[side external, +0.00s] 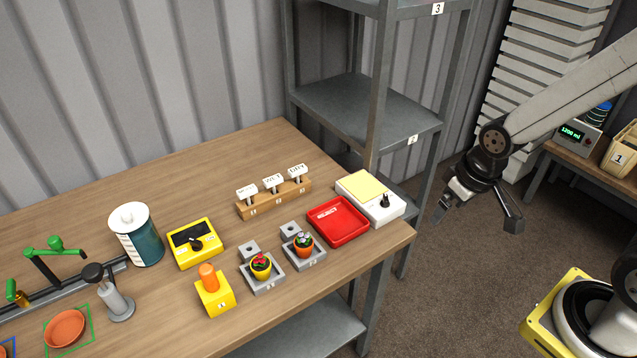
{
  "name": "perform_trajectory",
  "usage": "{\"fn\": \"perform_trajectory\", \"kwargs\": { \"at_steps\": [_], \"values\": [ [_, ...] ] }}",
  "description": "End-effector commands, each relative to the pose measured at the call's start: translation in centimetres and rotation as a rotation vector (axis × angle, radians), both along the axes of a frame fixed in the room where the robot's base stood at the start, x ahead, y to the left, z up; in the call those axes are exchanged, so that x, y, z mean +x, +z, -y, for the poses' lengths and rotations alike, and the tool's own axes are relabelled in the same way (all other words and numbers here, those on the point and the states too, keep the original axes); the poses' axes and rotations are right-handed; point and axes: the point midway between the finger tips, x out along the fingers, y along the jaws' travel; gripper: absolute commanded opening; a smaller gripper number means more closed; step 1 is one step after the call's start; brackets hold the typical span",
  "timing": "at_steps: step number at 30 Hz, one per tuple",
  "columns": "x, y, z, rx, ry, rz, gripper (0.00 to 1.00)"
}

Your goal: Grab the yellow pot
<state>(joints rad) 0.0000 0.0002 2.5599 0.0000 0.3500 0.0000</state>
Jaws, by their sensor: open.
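A small yellow pot (261,272) with a red flower stands upright in a grey holder (266,286) near the front right of the wooden table. An orange pot (304,252) with a pinkish flower stands in a second grey holder just right of it. My gripper (475,213) hangs over the floor to the right of the table, well away from the yellow pot. It points down, with its fingers spread apart and nothing between them.
A red tray (338,230) and a white device with a yellow top (368,192) lie between my gripper and the pots. A yellow block with an orange knob (215,301) stands left of the yellow pot. A grey metal shelf (365,110) rises behind the table's right end.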

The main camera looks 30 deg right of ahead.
Motion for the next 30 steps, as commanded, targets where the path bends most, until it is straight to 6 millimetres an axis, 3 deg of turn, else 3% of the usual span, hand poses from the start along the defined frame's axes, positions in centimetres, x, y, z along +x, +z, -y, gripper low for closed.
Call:
{"fn": "perform_trajectory", "kwargs": {
  "at_steps": [5, 11, 21, 30],
  "values": [
    [0.6, -0.2, -0.5, 0.006, 0.006, 0.015, 1.00],
    [3.2, -1.0, -2.5, 0.029, 0.028, 0.080, 1.00],
    [10.0, -4.0, -9.7, 0.088, 0.072, 0.290, 1.00],
    [13.8, -7.6, -16.6, 0.113, 0.096, 0.486, 1.00]
  ]
}}
